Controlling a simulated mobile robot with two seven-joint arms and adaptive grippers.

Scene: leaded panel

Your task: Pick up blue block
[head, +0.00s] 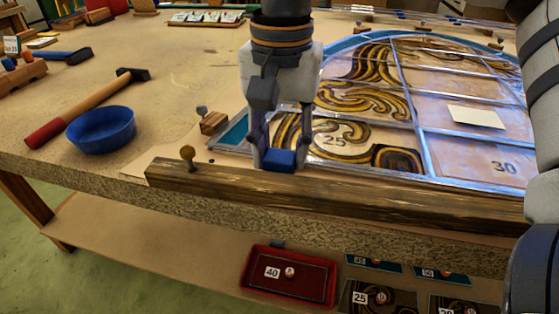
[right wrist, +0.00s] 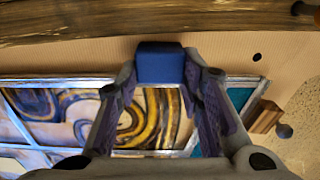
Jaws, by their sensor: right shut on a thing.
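The blue block (head: 280,159) is a small dark blue piece near the front edge of the workbench, just behind the wooden rail. My right gripper (head: 277,152) comes down from above and is shut on the block, one finger on each side. In the right wrist view the block (right wrist: 160,63) sits between the fingertips of the gripper (right wrist: 158,80). I cannot tell whether the block touches the bench. My left gripper does not show.
A wooden rail (head: 330,192) runs along the bench's front edge. The leaded panel (head: 425,110) lies behind and right of my gripper. A blue bowl (head: 101,128) and a red-handled hammer (head: 85,110) are left. A red tray (head: 290,276) is on the lower shelf.

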